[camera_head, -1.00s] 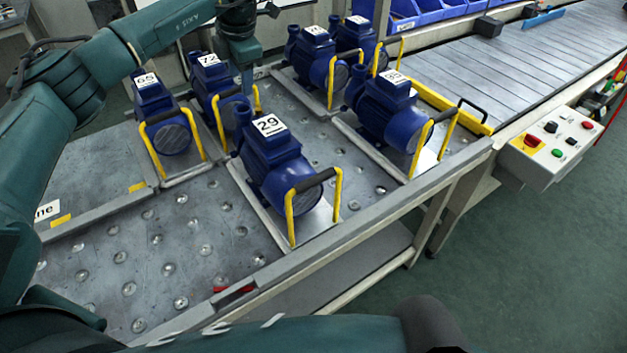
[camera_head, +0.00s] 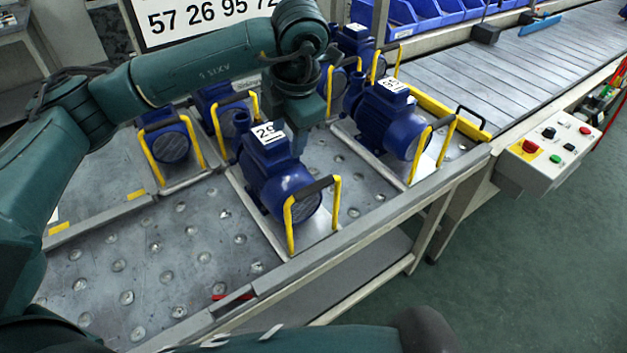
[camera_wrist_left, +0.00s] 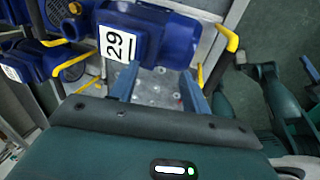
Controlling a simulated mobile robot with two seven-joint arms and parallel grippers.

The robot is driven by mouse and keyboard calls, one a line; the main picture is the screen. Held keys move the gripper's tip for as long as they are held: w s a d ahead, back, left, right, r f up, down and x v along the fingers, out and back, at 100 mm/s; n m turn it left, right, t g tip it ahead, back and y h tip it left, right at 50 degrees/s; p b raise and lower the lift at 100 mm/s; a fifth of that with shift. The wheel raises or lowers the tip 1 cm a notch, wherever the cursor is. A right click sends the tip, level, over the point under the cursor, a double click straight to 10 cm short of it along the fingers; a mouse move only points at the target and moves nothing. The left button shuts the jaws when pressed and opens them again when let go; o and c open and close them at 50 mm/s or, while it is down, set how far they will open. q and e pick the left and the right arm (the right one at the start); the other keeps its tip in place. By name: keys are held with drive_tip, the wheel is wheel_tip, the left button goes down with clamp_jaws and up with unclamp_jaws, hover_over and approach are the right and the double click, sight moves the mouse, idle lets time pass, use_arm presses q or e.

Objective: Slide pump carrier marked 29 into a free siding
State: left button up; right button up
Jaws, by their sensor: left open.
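The pump carrier marked 29 (camera_head: 277,182) is a blue pump on a pale plate with a yellow-posted, black-topped handle (camera_head: 315,188). It stands on the ball-studded table at the centre of the head view. Its label also shows in the left wrist view (camera_wrist_left: 117,43). My left gripper (camera_head: 299,146) points down just behind and right of the pump's label. In the left wrist view its two fingers (camera_wrist_left: 160,85) are apart with bare table showing between them. Contact with the pump cannot be told. An empty grey bay (camera_head: 95,190) lies at the left. My right gripper is not seen.
Carriers stand behind at the left (camera_head: 170,143) and at the right (camera_head: 390,120). A grey rail (camera_head: 100,215) edges the left bay. Ball table (camera_head: 150,260) is clear at front left. A front rail (camera_head: 310,258) and control box (camera_head: 550,150) lie right.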

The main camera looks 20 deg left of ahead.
use_arm(q)
drive_tip(key=p, duration=0.3)
hover_over(314, 186)
drive_tip(key=shift+w+a+r, duration=0.15)
drive_tip(key=shift+w+r, duration=0.05)
drive_tip(key=shift+r, duration=0.05)
drive_tip(key=f+b, duration=0.1)
drive_tip(key=f, duration=0.1)
drive_tip(key=f+b, duration=0.1)
drive_tip(key=f, duration=0.1)
drive_tip(key=f+b, duration=0.2)
drive_tip(key=shift+s+d+f, duration=0.25)
drive_tip(key=shift+d+f, duration=0.05)
drive_tip(key=shift+f, duration=0.05)
drive_tip(key=shift+w+a+f+b, duration=0.1)
drive_tip(key=shift+a+f+b, duration=0.05)
drive_tip(key=shift+f+b, duration=0.45)
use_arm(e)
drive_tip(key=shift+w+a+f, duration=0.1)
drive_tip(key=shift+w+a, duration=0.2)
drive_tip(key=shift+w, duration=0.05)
use_arm(q)
drive_tip(key=shift+c, duration=0.5)
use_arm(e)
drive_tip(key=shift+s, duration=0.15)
